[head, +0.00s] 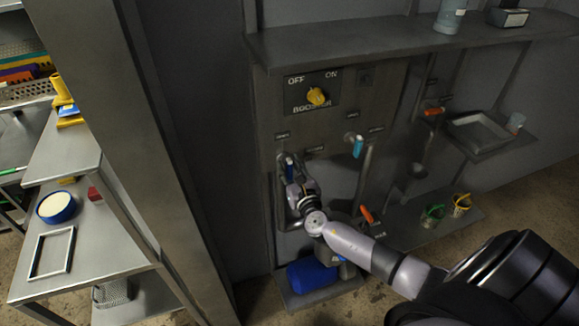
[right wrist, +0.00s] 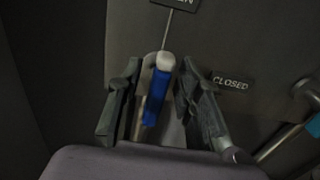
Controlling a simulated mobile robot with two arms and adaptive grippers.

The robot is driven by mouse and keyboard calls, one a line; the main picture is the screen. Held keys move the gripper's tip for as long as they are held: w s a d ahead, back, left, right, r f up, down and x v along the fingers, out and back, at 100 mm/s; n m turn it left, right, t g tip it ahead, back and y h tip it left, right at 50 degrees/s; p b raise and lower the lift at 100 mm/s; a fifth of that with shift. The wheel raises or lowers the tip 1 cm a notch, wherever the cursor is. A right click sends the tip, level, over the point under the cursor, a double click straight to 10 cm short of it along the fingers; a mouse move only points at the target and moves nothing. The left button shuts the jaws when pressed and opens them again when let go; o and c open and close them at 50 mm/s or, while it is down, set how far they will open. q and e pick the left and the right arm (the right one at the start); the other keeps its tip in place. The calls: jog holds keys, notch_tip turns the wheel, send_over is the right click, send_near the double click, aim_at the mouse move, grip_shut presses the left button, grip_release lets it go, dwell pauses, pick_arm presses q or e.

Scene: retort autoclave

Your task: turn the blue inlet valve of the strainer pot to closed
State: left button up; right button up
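The blue inlet valve handle (head: 289,167) is on the left of the grey panel. In the right wrist view the blue handle (right wrist: 156,97) hangs from a pale rounded end, nearly upright and slightly tilted. A sign ending in "EN" (right wrist: 178,2) is above it, and a "CLOSED" sign (right wrist: 230,84) is to its right. My right gripper (head: 291,182) is at the handle. In the right wrist view its fingers (right wrist: 160,82) are apart, one on each side of the handle, with visible gaps. My left gripper is not in view.
A yellow booster knob (head: 316,96) is above. A teal handle (head: 357,147) and an orange handle (head: 367,213) are to the right. Pipes run close beside the valve. A blue rounded object (head: 311,274) lies below. A metal post (head: 150,130) stands to the left.

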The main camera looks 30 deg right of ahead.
jog(key=c, duration=0.6)
grip_shut()
